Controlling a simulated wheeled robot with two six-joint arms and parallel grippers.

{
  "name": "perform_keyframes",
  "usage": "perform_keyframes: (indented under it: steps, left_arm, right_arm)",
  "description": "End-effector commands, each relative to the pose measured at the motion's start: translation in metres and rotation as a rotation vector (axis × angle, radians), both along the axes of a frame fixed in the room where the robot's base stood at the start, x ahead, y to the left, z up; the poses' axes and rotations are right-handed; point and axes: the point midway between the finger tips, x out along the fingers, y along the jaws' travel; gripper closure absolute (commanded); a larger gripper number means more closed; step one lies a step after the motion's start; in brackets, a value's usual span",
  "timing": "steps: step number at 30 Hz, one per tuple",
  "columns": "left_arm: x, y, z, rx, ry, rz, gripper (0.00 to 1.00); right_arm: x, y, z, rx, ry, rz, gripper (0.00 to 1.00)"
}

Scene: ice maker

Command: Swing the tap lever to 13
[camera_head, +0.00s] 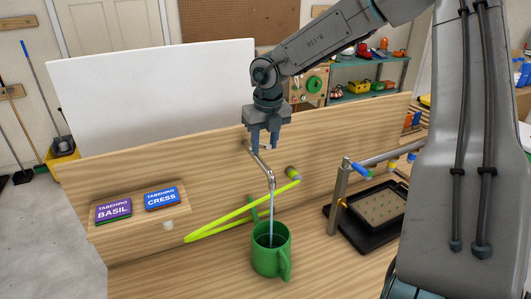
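A thin metal tap spout (263,166) comes out of the wooden panel and bends down. A thin pale stream, which looks like water, runs from it into a green mug (268,256) on the wooden surface. I cannot clearly make out a separate tap lever or any number marking; the gripper may hide part of the tap. My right gripper (264,147) points down just above and behind the spout's base, with its two fingers apart and nothing seen between them. I cannot tell whether it touches the tap. My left gripper is out of view.
A white board (150,95) rises behind.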

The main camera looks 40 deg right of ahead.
Motion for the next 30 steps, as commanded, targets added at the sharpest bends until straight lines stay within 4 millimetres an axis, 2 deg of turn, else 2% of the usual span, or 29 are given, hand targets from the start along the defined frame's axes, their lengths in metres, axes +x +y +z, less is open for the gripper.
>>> perform_keyframes:
  steps: [18, 30]
  left_arm:
    - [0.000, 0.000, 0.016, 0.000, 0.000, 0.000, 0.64]
    - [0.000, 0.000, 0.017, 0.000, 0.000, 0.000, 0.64]
  right_arm:
    - [-0.008, 0.003, 0.061, 0.000, -0.001, 0.001, 0.64]
    - [-0.010, 0.003, 0.067, 0.000, 0.001, 0.000, 0.64]
